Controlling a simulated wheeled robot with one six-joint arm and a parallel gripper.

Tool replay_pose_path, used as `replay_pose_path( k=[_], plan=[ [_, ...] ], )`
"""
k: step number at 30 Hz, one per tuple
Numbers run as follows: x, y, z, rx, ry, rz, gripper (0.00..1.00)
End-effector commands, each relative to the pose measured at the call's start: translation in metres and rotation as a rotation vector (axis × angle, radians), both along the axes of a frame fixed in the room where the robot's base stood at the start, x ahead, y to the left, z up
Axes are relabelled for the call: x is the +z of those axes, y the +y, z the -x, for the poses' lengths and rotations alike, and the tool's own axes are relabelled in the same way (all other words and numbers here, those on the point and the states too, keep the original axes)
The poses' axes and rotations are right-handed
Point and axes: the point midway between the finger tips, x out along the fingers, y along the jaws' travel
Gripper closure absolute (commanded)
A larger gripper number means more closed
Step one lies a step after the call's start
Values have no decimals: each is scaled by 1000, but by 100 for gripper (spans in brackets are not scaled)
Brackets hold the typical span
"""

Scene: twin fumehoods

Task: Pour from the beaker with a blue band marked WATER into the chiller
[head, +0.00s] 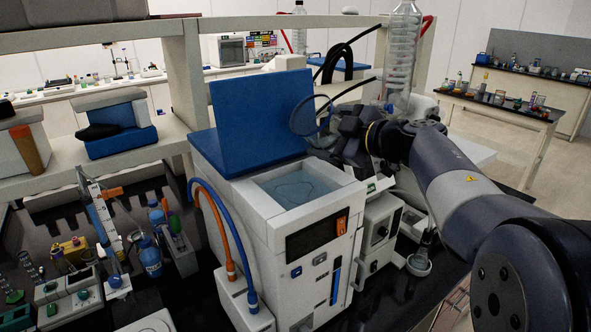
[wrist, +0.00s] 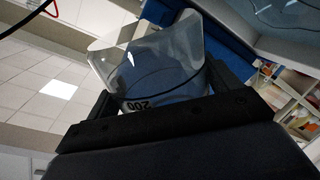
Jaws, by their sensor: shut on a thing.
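The chiller (head: 265,225) is a white box in the middle of the head view, with its blue lid (head: 262,110) raised at the back. Its open top basin (head: 297,186) holds clear liquid. My gripper (head: 328,128) is shut on a clear glass beaker (head: 306,116), above the back right part of the chiller. The beaker is tilted, and it also shows in the wrist view (wrist: 150,65) between the two dark fingers. An upside-down "200" mark shows on it. I cannot read a WATER label or tell how much liquid is inside.
Orange and blue hoses (head: 212,207) curve down the chiller's left side. A tall glass condenser (head: 402,50) stands behind my wrist. A white instrument (head: 378,232) and a flask (head: 423,250) stand at the right. Bottles and small racks crowd the left bench (head: 150,255).

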Motion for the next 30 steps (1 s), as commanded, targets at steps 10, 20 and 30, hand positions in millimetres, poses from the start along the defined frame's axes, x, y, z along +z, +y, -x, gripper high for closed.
replay_pose_path(
  k=[10, 20, 30],
  plan=[
    [-14, -9, -5, 1, 361, -634, 66],
    [0, -8, -5, 1, 369, -648, 66],
    [16, -8, -5, -3, 398, -683, 66]
  ],
)
